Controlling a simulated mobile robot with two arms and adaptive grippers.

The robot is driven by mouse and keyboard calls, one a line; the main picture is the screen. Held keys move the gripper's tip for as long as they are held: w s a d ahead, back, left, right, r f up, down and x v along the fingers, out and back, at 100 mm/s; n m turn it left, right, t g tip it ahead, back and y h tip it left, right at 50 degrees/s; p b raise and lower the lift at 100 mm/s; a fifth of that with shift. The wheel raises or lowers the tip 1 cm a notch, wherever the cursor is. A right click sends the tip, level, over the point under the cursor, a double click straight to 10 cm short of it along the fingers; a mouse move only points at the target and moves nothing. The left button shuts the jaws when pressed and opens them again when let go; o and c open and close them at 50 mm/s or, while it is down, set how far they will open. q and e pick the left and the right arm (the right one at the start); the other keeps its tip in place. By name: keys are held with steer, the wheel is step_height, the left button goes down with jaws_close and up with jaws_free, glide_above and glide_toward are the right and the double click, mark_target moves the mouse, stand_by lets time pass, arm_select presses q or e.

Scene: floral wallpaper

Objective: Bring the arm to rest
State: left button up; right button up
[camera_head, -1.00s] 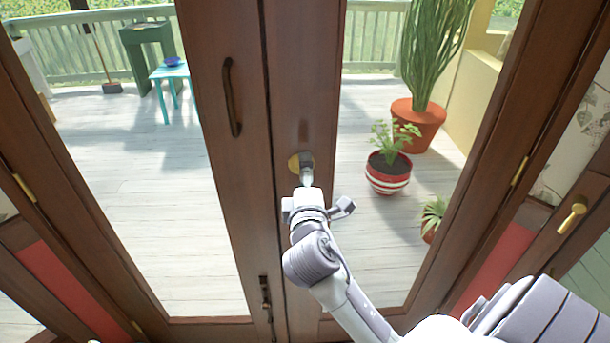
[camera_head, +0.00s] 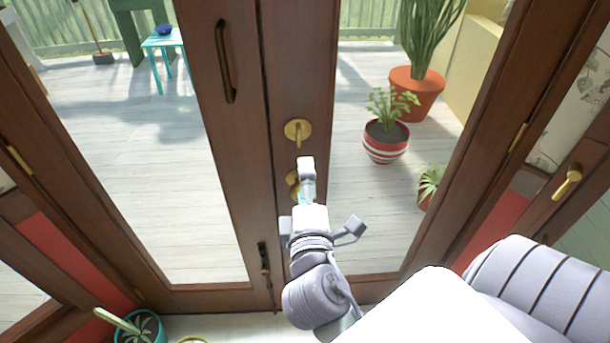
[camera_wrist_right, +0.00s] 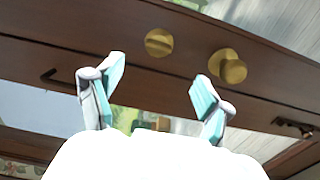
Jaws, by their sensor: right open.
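My right gripper (camera_head: 305,178) is in front of the brown double door (camera_head: 230,190), at the end of the arm coming from the lower right. In the right wrist view its two teal-lined fingers (camera_wrist_right: 158,88) are spread apart with nothing between them. A brass lock plate with a turn piece (camera_head: 297,130) shows on the door just above the gripper. A brass knob (camera_head: 292,178) is partly hidden behind the gripper. The right wrist view shows a brass disc (camera_wrist_right: 159,42) and a knob (camera_wrist_right: 229,67) beyond the fingertips, apart from them. My left gripper is not in view.
A dark pull handle (camera_head: 226,62) and a lower bolt (camera_head: 264,258) are on the door. Through the glass are a striped pot (camera_head: 385,150), an orange pot (camera_head: 416,98) and a teal table (camera_head: 164,41). A potted plant (camera_head: 139,330) stands at the lower left.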

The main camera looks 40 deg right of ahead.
stand_by(0.4)
steer(key=w+a+f+n+g+y, duration=0.1)
steer(key=w+a+f+y, duration=0.15)
steer(key=f, duration=0.85)
steer(key=w+a+f+g+y, duration=0.1)
steer(key=a+f+y, duration=0.25)
steer(key=f, duration=0.65)
steer(key=s+a+f+g+y, duration=0.1)
steer(key=s+f+g, duration=0.1)
steer(key=f, duration=0.7)
steer(key=s+a+f+g+y, duration=0.1)
steer(key=s+f+g, duration=0.15)
steer(key=f, duration=0.75)
steer(key=s+f+m+g+y, duration=0.1)
steer(key=s+f+m+g, duration=0.3)
steer(key=s+f, duration=0.95)
steer(key=s+d+f+m+g, duration=0.2)
steer(key=s+f, duration=0.3)
steer(key=s, duration=0.4)
steer(key=s+d+f+m+g, duration=0.1)
steer(key=s+d+f+m, duration=0.2)
steer(key=s+f, duration=0.3)
steer(key=s+m, duration=0.1)
steer(key=s, duration=0.2)
steer(key=shift+s+d+f+g+y, duration=0.15)
steer(key=shift+s+d+g+y, duration=0.1)
steer(key=shift+s+g+y, duration=0.1)
